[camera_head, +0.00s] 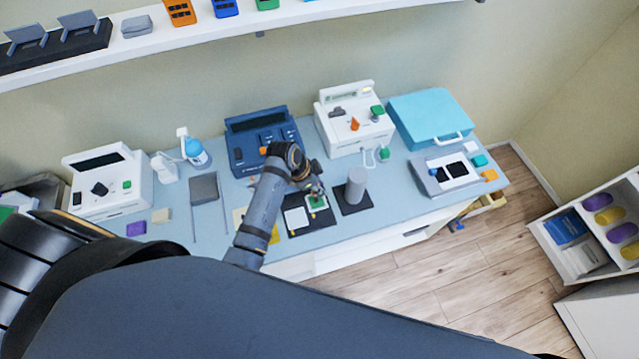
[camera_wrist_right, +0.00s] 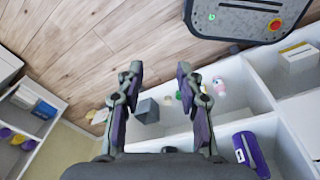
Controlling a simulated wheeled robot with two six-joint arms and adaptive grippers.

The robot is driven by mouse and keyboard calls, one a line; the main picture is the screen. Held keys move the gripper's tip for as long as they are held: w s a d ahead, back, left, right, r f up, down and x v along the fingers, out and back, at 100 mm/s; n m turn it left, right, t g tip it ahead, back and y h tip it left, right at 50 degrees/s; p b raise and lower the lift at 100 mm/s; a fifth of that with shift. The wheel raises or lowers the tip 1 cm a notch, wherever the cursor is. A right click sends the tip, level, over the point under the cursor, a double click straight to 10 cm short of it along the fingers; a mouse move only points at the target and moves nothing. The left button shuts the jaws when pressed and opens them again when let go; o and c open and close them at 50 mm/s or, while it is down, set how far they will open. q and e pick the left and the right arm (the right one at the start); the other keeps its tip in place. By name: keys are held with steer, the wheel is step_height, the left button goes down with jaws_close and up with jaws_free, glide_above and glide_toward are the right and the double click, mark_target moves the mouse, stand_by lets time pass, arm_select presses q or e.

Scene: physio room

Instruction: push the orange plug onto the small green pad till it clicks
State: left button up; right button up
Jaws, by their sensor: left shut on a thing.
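My left gripper (camera_head: 315,190) is low over the black tray (camera_head: 296,225) at the front of the blue-grey bench, pointing down at the small green pad (camera_head: 317,203). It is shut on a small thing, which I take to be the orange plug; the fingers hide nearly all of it. The pad is partly covered, and I cannot tell whether the plug touches it. A white square pad (camera_head: 296,218) lies beside the green one. My right gripper (camera_wrist_right: 160,80) is open and empty in the right wrist view, away from the bench.
A grey cylinder (camera_head: 356,184) on a dark base stands just right of the tray. A navy device (camera_head: 262,138) and a white device (camera_head: 354,120) with an orange cone stand behind. A teal case (camera_head: 430,115) is farther right. The right wrist view shows a white shelf unit (camera_wrist_right: 235,105).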

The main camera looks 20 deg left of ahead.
arm_select(q)
steer(key=shift+d+f, duration=0.1)
steer(key=shift+f, duration=1.8)
